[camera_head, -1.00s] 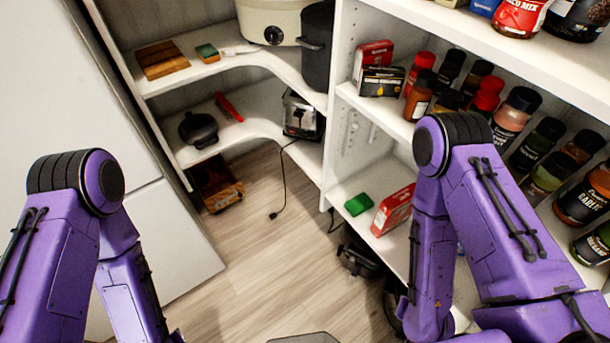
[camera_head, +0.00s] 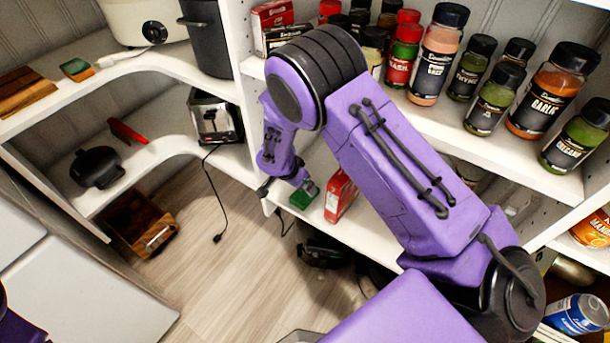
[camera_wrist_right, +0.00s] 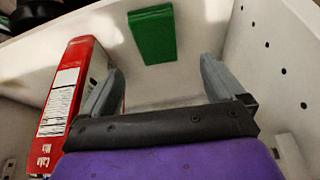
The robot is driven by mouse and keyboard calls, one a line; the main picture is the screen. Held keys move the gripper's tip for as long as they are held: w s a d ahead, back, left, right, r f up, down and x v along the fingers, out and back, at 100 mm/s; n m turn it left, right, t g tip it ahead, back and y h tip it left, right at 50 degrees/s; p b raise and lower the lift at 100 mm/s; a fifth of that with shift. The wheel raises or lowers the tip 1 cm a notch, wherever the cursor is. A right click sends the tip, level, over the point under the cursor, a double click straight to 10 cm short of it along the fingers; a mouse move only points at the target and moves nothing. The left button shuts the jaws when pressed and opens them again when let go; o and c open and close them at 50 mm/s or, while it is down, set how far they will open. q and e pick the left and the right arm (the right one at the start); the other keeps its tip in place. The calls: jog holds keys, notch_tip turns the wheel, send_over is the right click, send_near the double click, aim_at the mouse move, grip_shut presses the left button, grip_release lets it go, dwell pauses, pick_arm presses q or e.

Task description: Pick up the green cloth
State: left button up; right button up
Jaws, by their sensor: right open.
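The green cloth (camera_head: 299,199) is a small folded block on the middle shelf, close to its left end. In the right wrist view the cloth (camera_wrist_right: 153,36) lies flat beyond the fingertips, between their lines. My right gripper (camera_wrist_right: 161,75) is open and empty, with a grey finger on each side and the cloth apart from both. In the head view the right gripper (camera_head: 309,186) is small, beside the cloth and partly hidden by its own wrist. My left gripper is out of view; only a piece of my left arm shows at the lower left.
A red box (camera_head: 341,196) stands just right of the cloth; in the wrist view the red box (camera_wrist_right: 72,95) is close to the left finger. A white perforated side panel (camera_wrist_right: 285,65) rises on the right. Spice jars (camera_head: 438,55) crowd the shelf above.

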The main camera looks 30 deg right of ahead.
aim_at(304, 193)
jog(key=x, duration=0.7)
jog(key=shift+s+a+f+b, duration=0.15)
jog(key=shift+s+f+b, duration=0.05)
jog(key=shift+f+b, duration=0.25)
jog(key=shift+f, duration=0.15)
jog(key=c, duration=1.1)
